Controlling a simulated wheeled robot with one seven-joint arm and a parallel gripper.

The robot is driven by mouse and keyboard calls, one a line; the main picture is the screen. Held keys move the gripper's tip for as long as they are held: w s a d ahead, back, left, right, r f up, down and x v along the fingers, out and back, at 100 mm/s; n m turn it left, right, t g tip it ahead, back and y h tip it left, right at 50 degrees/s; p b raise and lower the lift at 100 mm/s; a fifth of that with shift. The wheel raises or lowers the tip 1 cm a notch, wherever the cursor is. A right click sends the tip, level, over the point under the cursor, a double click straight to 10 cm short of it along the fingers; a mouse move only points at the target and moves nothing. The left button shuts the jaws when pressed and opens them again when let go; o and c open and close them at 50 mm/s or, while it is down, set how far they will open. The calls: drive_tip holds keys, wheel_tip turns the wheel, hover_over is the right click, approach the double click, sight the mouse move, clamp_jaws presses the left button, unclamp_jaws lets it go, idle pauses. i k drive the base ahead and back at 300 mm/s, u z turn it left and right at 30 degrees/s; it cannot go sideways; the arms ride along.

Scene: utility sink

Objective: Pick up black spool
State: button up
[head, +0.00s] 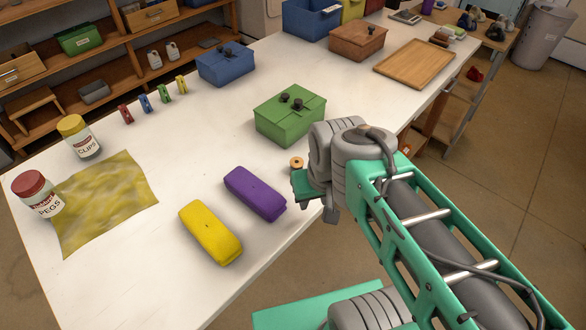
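Two small black pieces sit on the lid of the green box (288,122) in the head view: a left one (284,97) and a right one (298,104). They are too small to tell for sure which is a spool and which is the lid's knob. My gripper (314,197) is low near the table's front edge, nearer to me than the green box. My grey wrist hides most of it, so its fingers and any hold do not show clearly. A small tan spool-like piece (297,163) shows just beyond it.
A purple case (255,193) and a yellow case (211,232) lie left of my gripper. A blue box (226,65), a brown box (357,42) and a wooden tray (414,63) stand farther back.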

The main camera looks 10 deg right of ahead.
sight(295, 162)
drive_tip(key=u, duration=0.85)
drive_tip(key=k, duration=0.4)
drive_tip(key=u, duration=0.2)
